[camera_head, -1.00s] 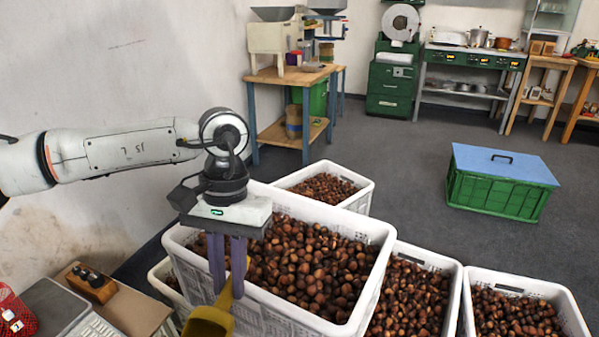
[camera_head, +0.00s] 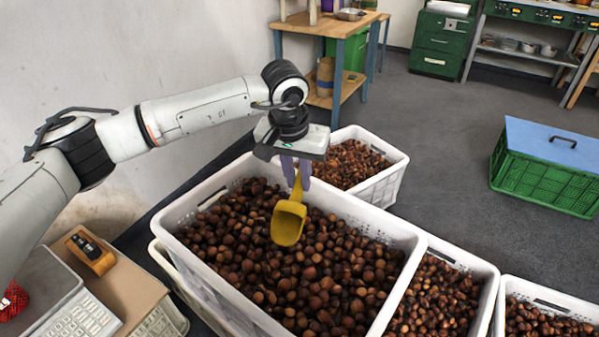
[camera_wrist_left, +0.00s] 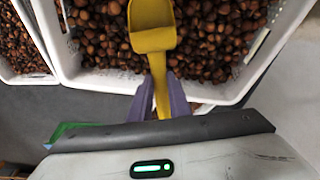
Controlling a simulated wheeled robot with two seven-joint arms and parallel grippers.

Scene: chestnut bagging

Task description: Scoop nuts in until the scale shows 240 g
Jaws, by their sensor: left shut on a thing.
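My left gripper (camera_head: 296,172) is shut on the handle of a yellow scoop (camera_head: 288,222). The scoop hangs over the far part of the big white crate (camera_head: 398,238), which is full of brown chestnuts (camera_head: 300,275). In the left wrist view the scoop (camera_wrist_left: 152,38) sits between the purple fingers (camera_wrist_left: 160,98), over the nuts, and its bowl looks empty. I cannot tell whether it touches the nuts. The grey scale (camera_head: 45,285) is at the lower left, partly cut off; its reading does not show. A red net bag (camera_head: 12,302) is on it at the picture's edge. My right gripper is out of view.
More white crates of chestnuts stand behind (camera_head: 385,185) and to the right (camera_head: 490,270). A dark device on a wooden block (camera_head: 90,250) lies beside the scale. A green crate with a blue lid (camera_head: 545,165) stands on open floor.

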